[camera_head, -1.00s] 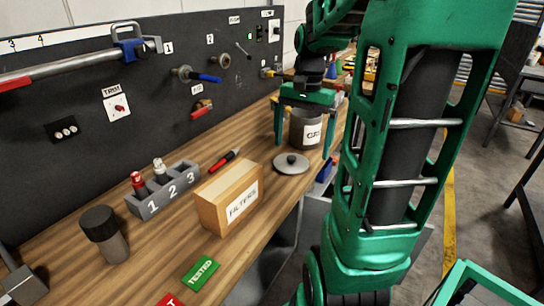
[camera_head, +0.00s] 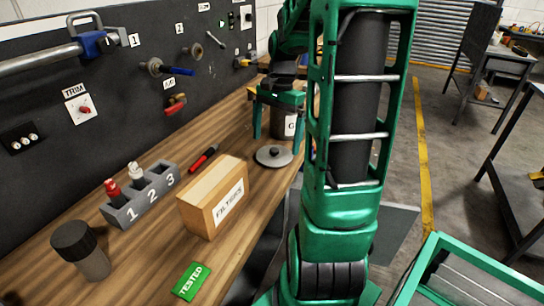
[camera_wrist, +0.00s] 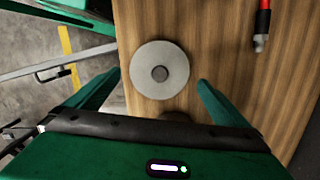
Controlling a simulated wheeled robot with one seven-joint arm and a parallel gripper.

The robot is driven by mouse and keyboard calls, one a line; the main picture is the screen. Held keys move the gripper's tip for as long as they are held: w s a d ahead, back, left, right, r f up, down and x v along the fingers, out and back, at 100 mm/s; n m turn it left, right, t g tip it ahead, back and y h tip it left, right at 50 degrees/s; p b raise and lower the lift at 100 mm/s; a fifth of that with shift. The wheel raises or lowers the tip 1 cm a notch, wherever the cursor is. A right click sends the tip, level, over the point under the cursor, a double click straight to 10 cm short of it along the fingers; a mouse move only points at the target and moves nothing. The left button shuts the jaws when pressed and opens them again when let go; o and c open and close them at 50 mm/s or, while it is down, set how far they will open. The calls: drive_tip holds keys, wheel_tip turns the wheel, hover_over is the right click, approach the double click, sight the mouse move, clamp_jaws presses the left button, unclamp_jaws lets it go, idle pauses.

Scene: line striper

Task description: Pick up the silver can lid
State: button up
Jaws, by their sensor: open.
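The silver can lid (camera_head: 273,157) is a flat grey disc with a dark round knob. It lies flat on the wooden workbench, in front of the dark can (camera_head: 284,122). In the wrist view the lid (camera_wrist: 179,57) lies just ahead of my fingertips, about centred between them. My gripper (camera_head: 278,142) has green fingers spread wide and nothing between them that it grips; it also shows in the wrist view (camera_wrist: 159,82). In the head view the gripper is above and around the can, whose white label is partly hidden by a finger.
A red pen-like tool (camera_head: 204,157) lies left of the lid. The bench edge is close to the lid's right.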

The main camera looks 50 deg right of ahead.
sight(275, 149)
drive_tip(key=shift+a+f, duration=0.2)
drive_tip(key=shift+f, duration=1.65)
drive_tip(key=c, duration=0.9)
drive_tip(key=shift+r, duration=0.2)
